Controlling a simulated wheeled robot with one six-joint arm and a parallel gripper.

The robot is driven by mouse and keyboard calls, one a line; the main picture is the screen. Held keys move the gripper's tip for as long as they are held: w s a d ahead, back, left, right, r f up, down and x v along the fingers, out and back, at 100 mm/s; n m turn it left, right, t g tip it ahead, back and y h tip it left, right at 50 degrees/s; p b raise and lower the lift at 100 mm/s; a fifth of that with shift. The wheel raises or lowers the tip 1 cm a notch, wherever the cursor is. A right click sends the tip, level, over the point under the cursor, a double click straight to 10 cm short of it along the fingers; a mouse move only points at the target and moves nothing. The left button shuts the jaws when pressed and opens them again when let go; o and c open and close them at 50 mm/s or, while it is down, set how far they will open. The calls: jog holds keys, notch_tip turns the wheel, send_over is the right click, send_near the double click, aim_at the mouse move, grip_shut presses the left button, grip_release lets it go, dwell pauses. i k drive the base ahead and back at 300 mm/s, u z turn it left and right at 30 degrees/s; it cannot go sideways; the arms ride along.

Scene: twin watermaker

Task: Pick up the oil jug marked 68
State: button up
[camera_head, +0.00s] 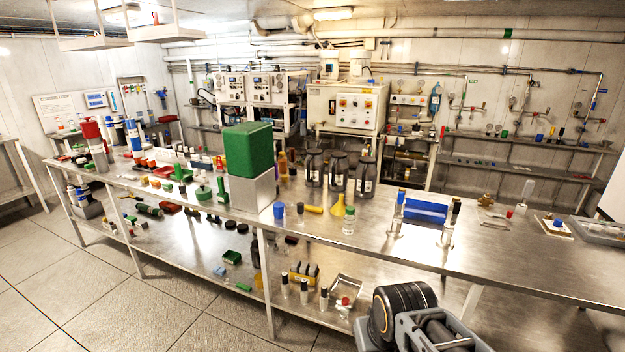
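Three dark jugs with white labels stand upright in a row towards the back of the long metal bench: a left jug (314,168), a middle jug (337,173) and a right jug (366,176). The label marks are too small to read, so I cannot tell which one is marked 68. Part of my arm shows at the bottom right, in front of the bench and well apart from the jugs. No gripper fingers can be made out.
A green block on a pale box (250,190) stands left of the jugs. A yellow funnel (338,206), a blue cup (279,210) and a small clear bottle (349,220) stand in front. A blue holder (426,210) is to the right. The lower shelf (190,255) holds loose items.

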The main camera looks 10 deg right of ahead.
aim_at(314, 163)
jog(key=u, duration=0.55)
jog(key=i, duration=2.4)
jog(key=z, duration=0.8)
